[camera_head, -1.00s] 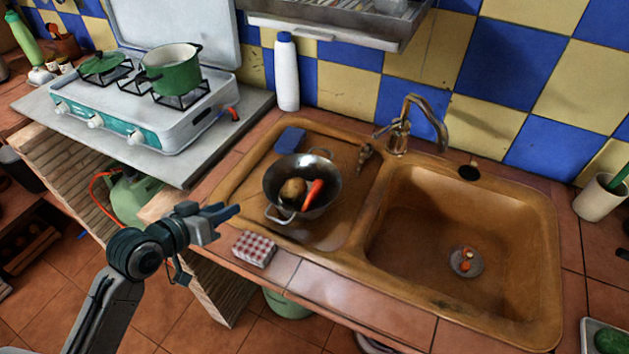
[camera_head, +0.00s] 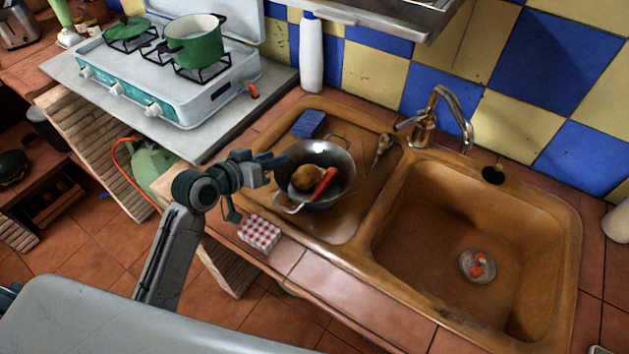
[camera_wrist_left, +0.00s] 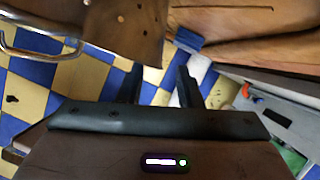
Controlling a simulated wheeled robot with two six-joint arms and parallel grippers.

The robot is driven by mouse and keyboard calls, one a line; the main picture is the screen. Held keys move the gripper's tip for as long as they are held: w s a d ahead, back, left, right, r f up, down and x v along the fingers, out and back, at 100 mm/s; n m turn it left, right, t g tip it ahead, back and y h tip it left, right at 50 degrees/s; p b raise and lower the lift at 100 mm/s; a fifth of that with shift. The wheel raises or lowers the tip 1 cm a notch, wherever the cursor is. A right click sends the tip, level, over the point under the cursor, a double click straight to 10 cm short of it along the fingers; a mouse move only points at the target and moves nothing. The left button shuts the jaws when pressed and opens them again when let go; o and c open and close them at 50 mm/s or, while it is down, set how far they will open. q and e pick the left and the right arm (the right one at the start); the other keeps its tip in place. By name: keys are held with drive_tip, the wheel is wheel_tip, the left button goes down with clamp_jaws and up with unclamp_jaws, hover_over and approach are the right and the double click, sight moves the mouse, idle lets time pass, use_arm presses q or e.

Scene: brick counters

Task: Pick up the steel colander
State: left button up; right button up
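The steel colander (camera_head: 337,162) stands upright on the sink's drainboard, with a brown potato-like item (camera_head: 306,178) and an orange-red carrot (camera_head: 323,184) in it. It has two loop handles, at its front left and its back right. My left gripper (camera_head: 276,162) is at the colander's left rim; I cannot tell whether it touches. In the left wrist view, its two dark fingers (camera_wrist_left: 160,85) are apart with nothing held between them. My right gripper is not in view.
A blue sponge (camera_head: 308,124) lies behind the colander, and a red-checked box (camera_head: 259,233) lies in front. The tap (camera_head: 424,128) and brown basin (camera_head: 440,225) are to the right. A white bottle (camera_head: 311,55) stands behind; the stove (camera_head: 165,85) is at left.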

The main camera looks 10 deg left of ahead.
sight(293, 150)
use_arm(q)
drive_tip(key=x, duration=0.2)
drive_tip(key=p+x, duration=0.1)
drive_tip(key=x, duration=0.1)
drive_tip(key=shift+w+d+r, duration=0.15)
drive_tip(key=shift+d, duration=0.15)
drive_tip(key=shift+w, duration=0.2)
drive_tip(key=shift+s, duration=0.1)
clamp_jaws()
